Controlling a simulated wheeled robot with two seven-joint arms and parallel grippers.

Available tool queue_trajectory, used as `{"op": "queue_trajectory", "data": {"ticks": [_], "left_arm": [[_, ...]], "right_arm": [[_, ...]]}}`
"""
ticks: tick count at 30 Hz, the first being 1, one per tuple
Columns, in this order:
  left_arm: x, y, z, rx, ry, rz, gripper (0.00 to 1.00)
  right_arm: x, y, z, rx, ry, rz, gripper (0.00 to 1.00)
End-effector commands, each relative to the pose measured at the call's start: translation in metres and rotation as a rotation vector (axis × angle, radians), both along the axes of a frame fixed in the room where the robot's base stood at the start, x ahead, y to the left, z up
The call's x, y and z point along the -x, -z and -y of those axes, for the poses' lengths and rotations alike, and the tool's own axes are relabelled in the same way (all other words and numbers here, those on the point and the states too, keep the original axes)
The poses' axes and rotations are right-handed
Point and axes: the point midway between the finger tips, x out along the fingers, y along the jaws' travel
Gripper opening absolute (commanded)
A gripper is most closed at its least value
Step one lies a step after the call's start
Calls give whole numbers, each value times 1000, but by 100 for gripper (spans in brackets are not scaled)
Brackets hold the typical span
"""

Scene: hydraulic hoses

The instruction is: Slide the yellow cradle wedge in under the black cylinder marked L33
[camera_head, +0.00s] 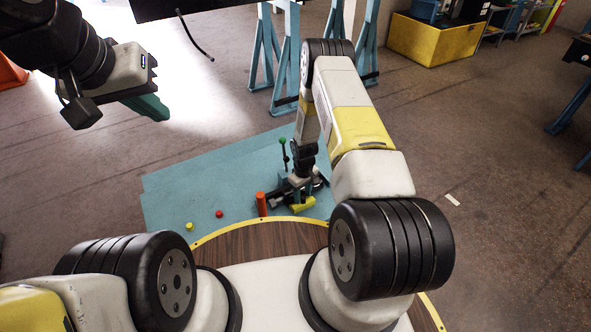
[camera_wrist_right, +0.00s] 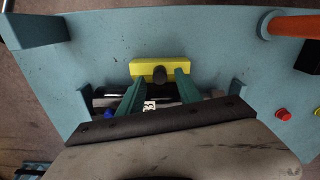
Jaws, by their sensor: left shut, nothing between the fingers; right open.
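The yellow cradle wedge (camera_wrist_right: 145,67) lies on the blue surface with a dark knob (camera_wrist_right: 160,74) at its near edge. It also shows in the head view (camera_head: 304,205). My right gripper (camera_wrist_right: 159,80) is open; its green fingers appear on either side of the knob, with gaps. A black cylinder (camera_wrist_right: 104,102) lies behind the fingers, nearer the wrist than the wedge. A white label (camera_wrist_right: 149,105) shows between the fingers, but I cannot read it surely. Much of the cylinder is hidden. My left gripper (camera_head: 156,108) is shut and empty, raised at the upper left, far from the wedge.
Blue upright brackets (camera_wrist_right: 38,30) stand on the blue surface (camera_head: 200,180). An orange cylinder (camera_head: 261,204), a red button (camera_head: 219,214) and a yellow button (camera_head: 189,226) are beside the work area. A green-knobbed lever (camera_head: 283,143) stands behind. The surface's left part is clear.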

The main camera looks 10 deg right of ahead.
Motion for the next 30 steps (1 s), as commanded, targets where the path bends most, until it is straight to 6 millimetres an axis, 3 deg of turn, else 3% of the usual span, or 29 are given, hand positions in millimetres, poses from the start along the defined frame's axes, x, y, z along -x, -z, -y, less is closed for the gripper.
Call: {"op": "queue_trajectory", "data": {"ticks": [9, 15, 30], "left_arm": [[0, 0, 0, 0, 0, 0, 0], [0, 0, 0, 0, 0, 0, 0], [0, 0, 0, 0, 0, 0, 0]], "right_arm": [[-2, -51, 0, 0, 0, 4, 41], [-1, -72, 0, -1, 0, 3, 41], [-1, -75, -1, -1, -1, 2, 41]]}}
